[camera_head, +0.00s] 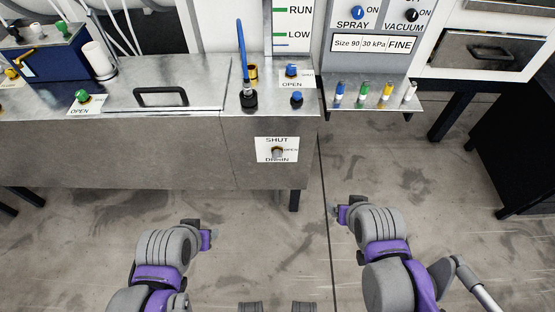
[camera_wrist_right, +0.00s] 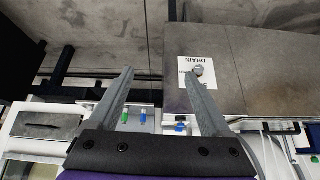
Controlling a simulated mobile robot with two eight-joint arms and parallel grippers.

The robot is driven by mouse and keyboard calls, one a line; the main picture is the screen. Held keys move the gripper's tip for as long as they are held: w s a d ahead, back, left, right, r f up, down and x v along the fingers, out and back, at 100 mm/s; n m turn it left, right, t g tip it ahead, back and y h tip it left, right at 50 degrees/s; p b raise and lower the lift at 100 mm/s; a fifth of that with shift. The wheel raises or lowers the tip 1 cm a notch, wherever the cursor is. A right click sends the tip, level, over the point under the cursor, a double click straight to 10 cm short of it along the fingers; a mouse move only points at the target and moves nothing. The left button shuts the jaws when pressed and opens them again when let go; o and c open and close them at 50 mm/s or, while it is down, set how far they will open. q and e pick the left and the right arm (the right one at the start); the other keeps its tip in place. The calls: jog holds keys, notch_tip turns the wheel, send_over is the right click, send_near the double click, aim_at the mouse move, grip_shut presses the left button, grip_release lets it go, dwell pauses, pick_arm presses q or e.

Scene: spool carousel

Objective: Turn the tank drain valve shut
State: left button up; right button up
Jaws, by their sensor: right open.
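The tank drain valve (camera_head: 277,151) is a small round knob on a white plate on the front of the steel tank (camera_head: 150,150). The plate reads SHUT above the knob, OPEN to its right and DRAIN below; which way the knob points is too small to tell. In the right wrist view the valve (camera_wrist_right: 198,69) shows beyond the right finger, on an upside-down plate. My right gripper (camera_wrist_right: 158,73) is open and empty, apart from the valve. In the head view it (camera_head: 341,214) is low and right of the valve. My left gripper (camera_head: 206,239) is low and left of the valve; its fingers are unclear.
Several coloured plugs (camera_head: 363,92) stand on a shelf right of the tank. A blue knob (camera_head: 291,71), a green knob (camera_head: 82,97) and a black-handled lid (camera_head: 160,97) are on the tank top. The floor before the tank is clear.

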jog(key=w+a+f+m+t+b, duration=0.1)
jog(key=w+a+f+b, duration=0.15)
jog(key=w, duration=0.25)
jog(key=w+a+f+t+b, duration=0.1)
jog(key=w+f+t, duration=0.15)
jog(key=w, duration=0.35)
jog(key=m+t+y+b, duration=0.2)
jog(key=t+y+b, duration=0.15)
jog(key=b, duration=0.35)
send_near(278, 157)
pick_arm(q)
notch_tip(278, 157, down, 13)
jog(key=s, duration=0.1)
jog(key=shift+s, duration=0.15)
pick_arm(e)
jog(key=x, duration=1)
jog(key=shift+w+a+f, duration=0.1)
jog(key=shift+w+f, duration=0.15)
jog(key=shift+w, duration=0.05)
pick_arm(q)
jog(key=shift+r, duration=0.1)
pick_arm(e)
grip_shut()
